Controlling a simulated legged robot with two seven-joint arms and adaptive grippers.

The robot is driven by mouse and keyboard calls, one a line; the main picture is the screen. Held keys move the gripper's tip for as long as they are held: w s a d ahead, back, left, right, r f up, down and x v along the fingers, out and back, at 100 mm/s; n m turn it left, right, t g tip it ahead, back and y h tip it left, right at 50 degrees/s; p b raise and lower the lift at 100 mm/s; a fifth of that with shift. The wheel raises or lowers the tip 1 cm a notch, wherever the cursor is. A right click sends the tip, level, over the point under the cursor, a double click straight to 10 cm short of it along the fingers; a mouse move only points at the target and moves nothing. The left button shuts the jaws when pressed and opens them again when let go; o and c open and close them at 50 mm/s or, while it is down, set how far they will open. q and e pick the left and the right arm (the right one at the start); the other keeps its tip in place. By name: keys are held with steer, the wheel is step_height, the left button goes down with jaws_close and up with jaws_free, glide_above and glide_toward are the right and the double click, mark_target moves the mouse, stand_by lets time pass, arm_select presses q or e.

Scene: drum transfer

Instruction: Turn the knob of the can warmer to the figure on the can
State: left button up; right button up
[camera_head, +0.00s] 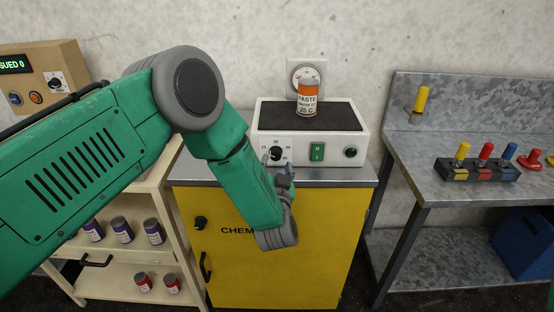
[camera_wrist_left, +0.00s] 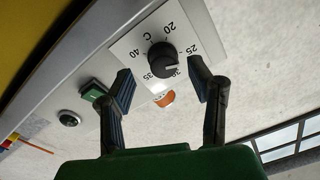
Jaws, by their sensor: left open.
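The can warmer (camera_head: 345,147) is a white box with a dark top on the yellow cabinet. The can (camera_head: 307,97) stands upright on it, its orange and white label reading "PASTE WARM TO 25 C". The black knob (camera_head: 275,153) is at the left of the warmer's front. In the left wrist view the knob (camera_wrist_left: 162,56) sits on a white dial marked 20 to 40; I cannot read its setting surely. My left gripper (camera_head: 277,168) is open just in front of the knob, its fingers (camera_wrist_left: 161,88) apart with nothing between them. My right gripper is out of view.
A green switch (camera_head: 317,152) and a round dark button (camera_head: 350,153) are right of the knob. A shelf cart (camera_head: 120,270) with several cans stands left. A metal bench (camera_head: 440,150) with coloured handles stands right.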

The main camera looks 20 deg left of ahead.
arm_select(q)
steer(key=v, duration=0.8)
steer(key=shift+s, duration=0.3)
steer(key=shift+d+f, duration=0.1)
steer(key=shift+d, duration=0.05)
steer(key=shift+f, duration=0.1)
steer(key=s+a+f+m+g+h+b, duration=0.1)
steer(key=s+a+f+g+h+b, duration=0.15)
steer(key=s+f, duration=0.45)
steer(key=s+a+f+g+h+b, duration=0.2)
steer(key=s+f+g, duration=0.2)
steer(key=f, duration=0.7)
steer(key=s+a+f+g+b, duration=0.1)
steer(key=s+a+f+g, duration=0.1)
steer(key=s, duration=0.6)
steer(key=s+a+f+n+g+b, duration=0.1)
steer(key=s+a+f+g+b, duration=0.1)
steer(key=s, duration=0.6)
steer(key=s+a+f+g+b, duration=0.1)
steer(key=s+a+f+g, duration=0.2)
steer(key=s, duration=0.6)
step_height(320, 180, down, 2)
steer(key=g+h, duration=0.1)
steer(key=g, duration=0.2)
steer(key=shift+a+f+n+b, duration=0.2)
steer(key=shift+a+n+b, duration=0.1)
steer(key=shift+w+g, duration=0.1)
steer(key=shift+g, duration=0.15)
